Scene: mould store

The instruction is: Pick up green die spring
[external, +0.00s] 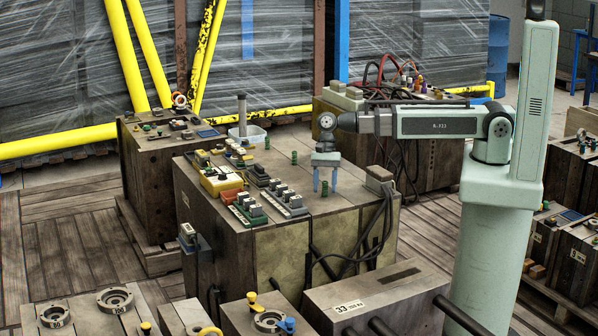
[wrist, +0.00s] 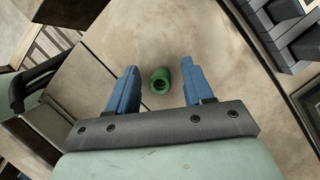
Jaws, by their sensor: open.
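A green die spring (wrist: 160,80) stands on a brown block's top, seen nearly end-on in the wrist view. My gripper (wrist: 159,70) is open, with one blue finger on each side of the spring and a gap on both sides. In the external view the gripper (external: 324,180) points down over the large block's top, and a green spring (external: 324,189) shows between its fingers. Two more green springs stand farther back on the block, one (external: 294,157) to the left of the gripper and one (external: 267,143) beyond it.
The large mould block (external: 330,215) carries terminal strips (external: 288,200) and a yellow box (external: 221,182) to the left of my gripper. A grey connector box with cables (external: 380,178) stands close to its right. The block top around the spring is clear.

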